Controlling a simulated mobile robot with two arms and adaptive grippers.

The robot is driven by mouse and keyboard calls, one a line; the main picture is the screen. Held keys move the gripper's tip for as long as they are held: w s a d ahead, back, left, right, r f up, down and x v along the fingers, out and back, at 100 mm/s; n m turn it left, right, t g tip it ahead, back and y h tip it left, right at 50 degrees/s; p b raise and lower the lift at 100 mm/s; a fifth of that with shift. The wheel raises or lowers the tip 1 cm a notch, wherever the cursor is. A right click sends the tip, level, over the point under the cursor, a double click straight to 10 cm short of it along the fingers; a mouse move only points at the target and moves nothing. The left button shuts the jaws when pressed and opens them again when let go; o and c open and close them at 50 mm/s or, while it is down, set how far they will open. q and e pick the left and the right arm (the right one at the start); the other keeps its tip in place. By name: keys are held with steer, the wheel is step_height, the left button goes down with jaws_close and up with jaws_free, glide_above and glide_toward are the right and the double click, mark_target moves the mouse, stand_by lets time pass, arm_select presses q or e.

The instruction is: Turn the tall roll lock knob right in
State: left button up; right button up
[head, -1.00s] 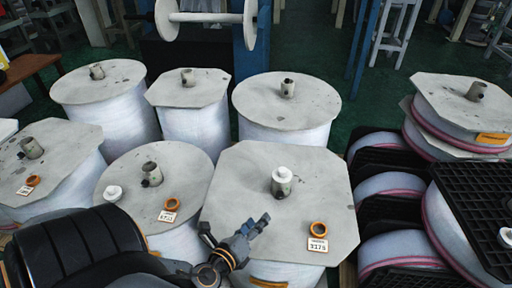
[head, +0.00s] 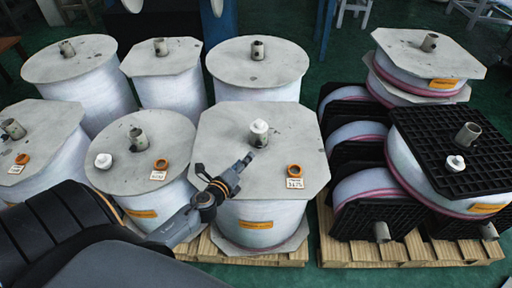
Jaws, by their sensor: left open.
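The tall roll (head: 262,180) at the front middle has a pale eight-sided top plate. A white lock knob (head: 259,127) sits on the grey core stub at the plate's centre. My left gripper (head: 226,168) reaches in from the lower left. It is open and empty, with its fingers over the plate's near left part. Its fingertips are apart from the knob, below and left of it in the picture. How far the knob is screwed in cannot be told. My right gripper is not in view.
An orange ring (head: 294,170) and number tag (head: 295,183) lie on the same plate. A round-topped roll (head: 143,135) with a loose white knob (head: 103,160) stands close on the left. Black-framed rolls (head: 470,125) stand on a pallet (head: 400,250) at right. Green floor separates the groups.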

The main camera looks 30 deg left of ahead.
mark_target(257, 146)
arm_select(q)
steer(key=x, duration=0.3)
steer(key=shift+w, duration=0.4)
steer(key=b+x, duration=0.1)
steer(key=x, duration=0.4)
steer(key=shift+w+f, duration=0.1)
steer(key=shift+w, duration=0.05)
steer(key=shift+w+a+f, duration=0.1)
steer(key=shift+w, duration=0.4)
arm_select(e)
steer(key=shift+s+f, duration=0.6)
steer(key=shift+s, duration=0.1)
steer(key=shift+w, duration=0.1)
